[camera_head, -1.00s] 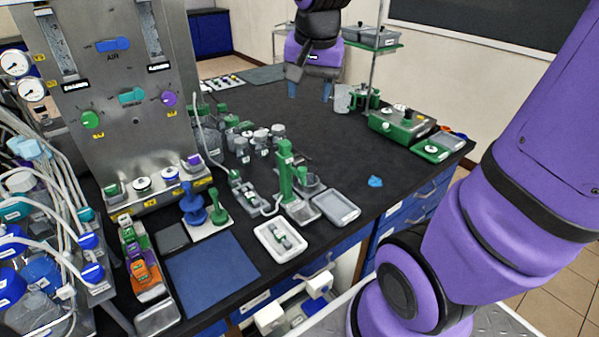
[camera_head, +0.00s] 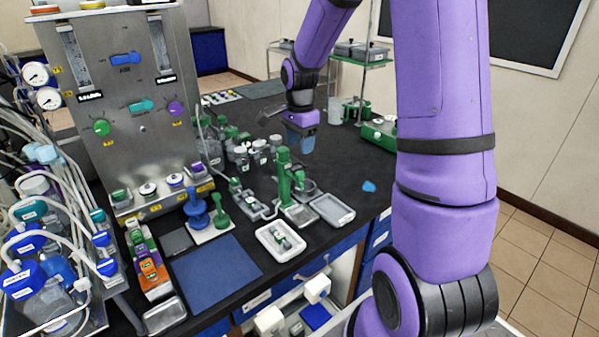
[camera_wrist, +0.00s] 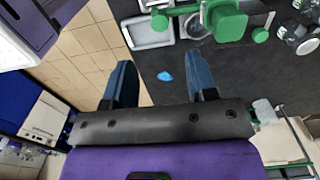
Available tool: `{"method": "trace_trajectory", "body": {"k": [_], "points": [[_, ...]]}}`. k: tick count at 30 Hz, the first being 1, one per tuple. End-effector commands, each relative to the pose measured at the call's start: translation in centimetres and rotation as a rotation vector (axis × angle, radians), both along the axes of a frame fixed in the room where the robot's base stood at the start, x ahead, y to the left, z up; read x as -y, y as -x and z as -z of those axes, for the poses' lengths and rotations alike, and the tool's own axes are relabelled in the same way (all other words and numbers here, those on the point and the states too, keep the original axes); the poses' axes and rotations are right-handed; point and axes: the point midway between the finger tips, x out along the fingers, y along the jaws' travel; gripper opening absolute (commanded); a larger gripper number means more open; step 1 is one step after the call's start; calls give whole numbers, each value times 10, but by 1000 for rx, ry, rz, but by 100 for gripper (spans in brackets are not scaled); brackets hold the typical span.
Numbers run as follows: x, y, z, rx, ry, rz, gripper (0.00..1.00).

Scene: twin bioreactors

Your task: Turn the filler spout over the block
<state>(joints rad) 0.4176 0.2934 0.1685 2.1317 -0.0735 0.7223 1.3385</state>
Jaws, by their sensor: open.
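The green filler (camera_head: 283,175) stands upright near the front edge of the black bench. In the wrist view the filler (camera_wrist: 226,22) is seen from above at the top edge, with a slim green arm, which looks like the spout (camera_wrist: 162,20), reaching left over a grey tray (camera_wrist: 148,34). I cannot clearly tell which piece is the block. My gripper (camera_head: 300,143) hangs above the bench behind and slightly right of the filler, fingers pointing down. In the wrist view its blue fingers (camera_wrist: 161,85) are spread with nothing between them; they are apart from the filler.
A grey tray (camera_head: 333,208) lies right of the filler, a white tray (camera_head: 265,246) with small parts in front. Grey-lidded jars (camera_head: 242,157) stand left of my gripper. A blue blob (camera_head: 369,186) lies on clear bench at right. A steel panel (camera_head: 130,110) rises at left.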

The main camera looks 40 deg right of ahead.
Motion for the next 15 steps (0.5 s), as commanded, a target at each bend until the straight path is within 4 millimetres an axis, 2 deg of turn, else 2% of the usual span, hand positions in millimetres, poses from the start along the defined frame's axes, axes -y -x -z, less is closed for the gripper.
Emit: {"method": "trace_trajectory", "body": {"k": [9, 15], "points": [[0, 1, 56, -4, -1, -2, 52], [0, 1, 82, -3, -1, -2, 52]]}}
